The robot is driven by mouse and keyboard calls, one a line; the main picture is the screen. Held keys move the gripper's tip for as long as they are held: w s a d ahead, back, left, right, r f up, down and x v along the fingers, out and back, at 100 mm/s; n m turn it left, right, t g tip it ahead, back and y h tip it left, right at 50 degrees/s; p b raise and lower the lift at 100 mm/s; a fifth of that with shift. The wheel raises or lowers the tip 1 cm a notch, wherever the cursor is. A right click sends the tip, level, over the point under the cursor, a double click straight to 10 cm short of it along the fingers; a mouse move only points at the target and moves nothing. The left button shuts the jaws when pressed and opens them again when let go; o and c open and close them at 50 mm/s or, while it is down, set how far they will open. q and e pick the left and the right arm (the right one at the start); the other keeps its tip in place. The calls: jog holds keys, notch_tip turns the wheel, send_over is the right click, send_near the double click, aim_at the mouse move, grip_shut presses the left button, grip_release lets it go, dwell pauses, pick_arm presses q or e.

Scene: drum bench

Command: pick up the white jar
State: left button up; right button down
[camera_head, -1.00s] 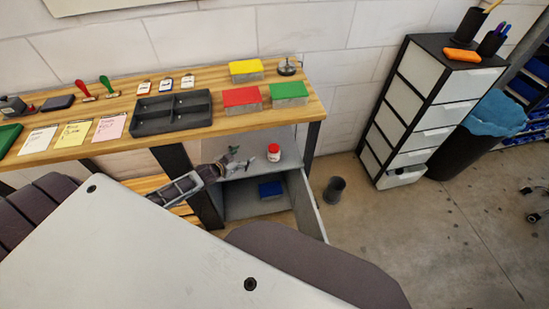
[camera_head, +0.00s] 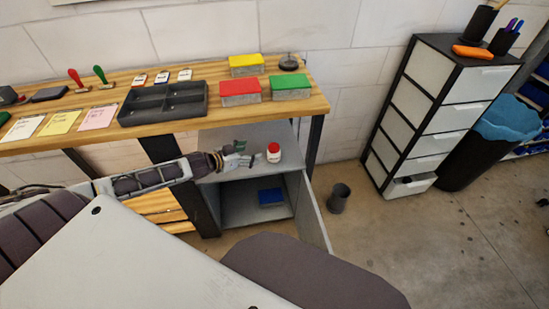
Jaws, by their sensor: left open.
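The white jar (camera_head: 273,157) has a red lid and a red band. It stands upright on the upper grey shelf of the open cabinet (camera_head: 285,137) under the bench. My left gripper (camera_head: 252,157) is just left of the jar at about its height. Its fingers are open and point toward the jar, with a small gap visible between them and it. The fingers are small in the picture, so their exact distance from the jar is hard to tell. My right gripper does not show.
The cabinet door (camera_head: 312,212) hangs open to the right of the jar. A blue box (camera_head: 270,196) lies on the lower shelf. A dark bin (camera_head: 339,198) stands on the floor.

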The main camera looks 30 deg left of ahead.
pick_arm(q)
jog(key=shift+s+d+r, duration=0.1)
jog(key=shift+s+d, duration=0.05)
jog(key=shift+d, duration=0.25)
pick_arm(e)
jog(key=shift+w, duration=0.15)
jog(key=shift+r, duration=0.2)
pick_arm(q)
jog(key=b, duration=0.3)
send_near(274, 147)
jog(key=shift+x, duration=1.95)
jog(key=shift+w+d, duration=0.1)
jog(key=shift+w, duration=0.4)
jog(key=shift+w+d, duration=0.1)
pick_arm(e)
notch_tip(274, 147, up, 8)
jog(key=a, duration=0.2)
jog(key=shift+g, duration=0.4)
pick_arm(q)
jog(key=shift+w+f, duration=0.1)
jog(key=shift+f, duration=0.15)
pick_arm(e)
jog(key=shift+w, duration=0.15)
